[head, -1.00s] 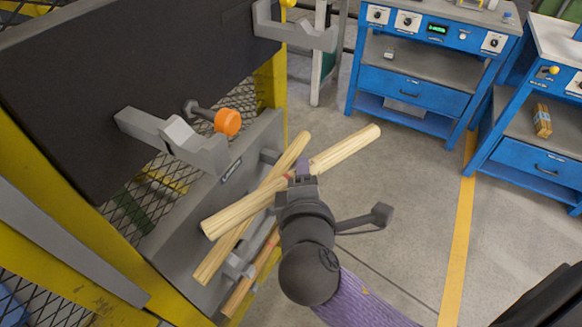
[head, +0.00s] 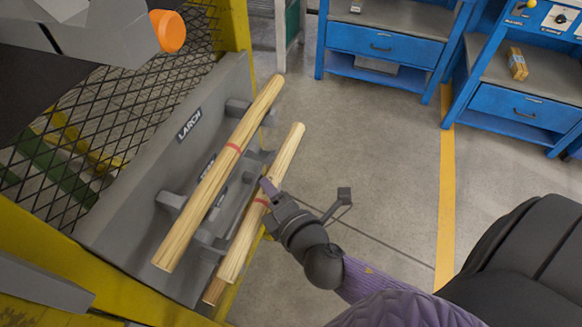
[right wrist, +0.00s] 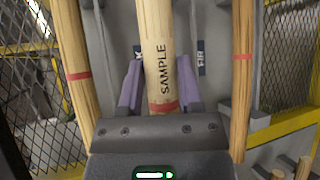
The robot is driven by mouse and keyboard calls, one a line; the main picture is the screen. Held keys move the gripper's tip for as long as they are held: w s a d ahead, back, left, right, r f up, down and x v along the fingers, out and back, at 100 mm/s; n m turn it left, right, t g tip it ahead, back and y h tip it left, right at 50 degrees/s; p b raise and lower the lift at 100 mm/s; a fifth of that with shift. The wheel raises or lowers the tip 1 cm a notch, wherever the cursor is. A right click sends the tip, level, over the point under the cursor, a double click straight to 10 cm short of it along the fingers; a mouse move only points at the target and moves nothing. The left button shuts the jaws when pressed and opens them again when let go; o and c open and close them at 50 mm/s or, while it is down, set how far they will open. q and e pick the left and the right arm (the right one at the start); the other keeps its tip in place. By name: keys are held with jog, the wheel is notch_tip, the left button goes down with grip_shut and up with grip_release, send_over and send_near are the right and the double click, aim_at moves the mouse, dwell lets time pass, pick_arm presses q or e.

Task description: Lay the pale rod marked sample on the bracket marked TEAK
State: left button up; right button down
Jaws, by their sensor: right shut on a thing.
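The pale rod marked SAMPLE (right wrist: 158,50) has a red band and lies between the purple fingers of my right gripper (right wrist: 160,92). In the head view my right gripper (head: 268,192) is shut around this rod (head: 285,157) near its red band. The rod slants alongside the rack, roughly parallel to the rod on the LARCH bracket. I cannot tell whether it touches a bracket. The TEAK label is not readable; a label behind the sample rod (right wrist: 138,51) is mostly covered. A FIR label (right wrist: 201,58) shows just right of it. My left gripper is out of view.
A red-banded rod (head: 205,195) lies on the upper bracket by the LARCH label (head: 189,124). Another rod (head: 213,291) sits lower, mostly hidden. An orange knob (head: 167,31) juts out above. Blue workbenches (head: 380,45) stand behind; the floor (head: 375,150) between is clear.

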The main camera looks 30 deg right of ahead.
jog(key=b, duration=0.1)
send_over(246, 196)
jog(key=s, duration=0.2)
jog(key=f, duration=0.1)
jog(key=f+b, duration=0.2)
jog(key=shift+w+a, duration=0.15)
jog(key=shift+a, duration=0.1)
jog(key=shift+r, duration=0.1)
grip_release()
jog(key=shift+f, duration=0.2)
jog(key=shift+c, duration=1.4)
jog(key=shift+o, duration=1.4)
